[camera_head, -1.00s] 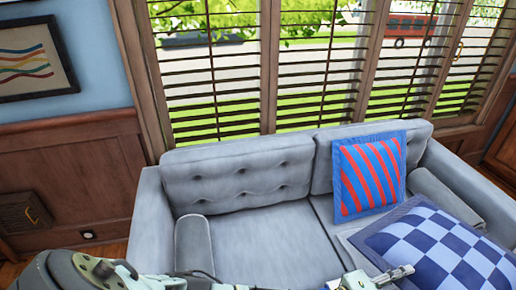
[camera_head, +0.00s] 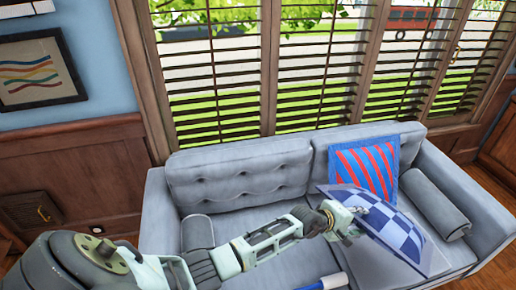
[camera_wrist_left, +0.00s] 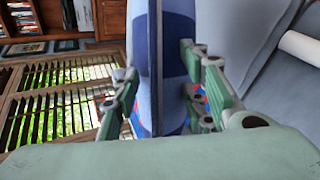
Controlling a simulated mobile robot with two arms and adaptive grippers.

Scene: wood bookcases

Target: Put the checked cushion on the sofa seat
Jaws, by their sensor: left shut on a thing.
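The checked cushion (camera_head: 388,222), in blue and pale blue squares, is tilted above the right part of the grey sofa (camera_head: 240,173). My left gripper (camera_head: 352,218) is shut on its left edge in the head view. In the left wrist view the cushion (camera_wrist_left: 176,50) stands edge-on between the fingers of the gripper (camera_wrist_left: 160,95). Its underside is hidden, so I cannot tell whether it touches the seat. The sofa seat (camera_head: 262,228) is bare in the middle, partly behind my arm. My right gripper is not in view.
A red-and-blue striped cushion (camera_head: 362,160) leans on the right backrest. Grey bolsters lie at the right arm (camera_head: 437,205) and left arm (camera_head: 197,232) of the sofa. Blinds (camera_head: 215,90) cover the windows behind it.

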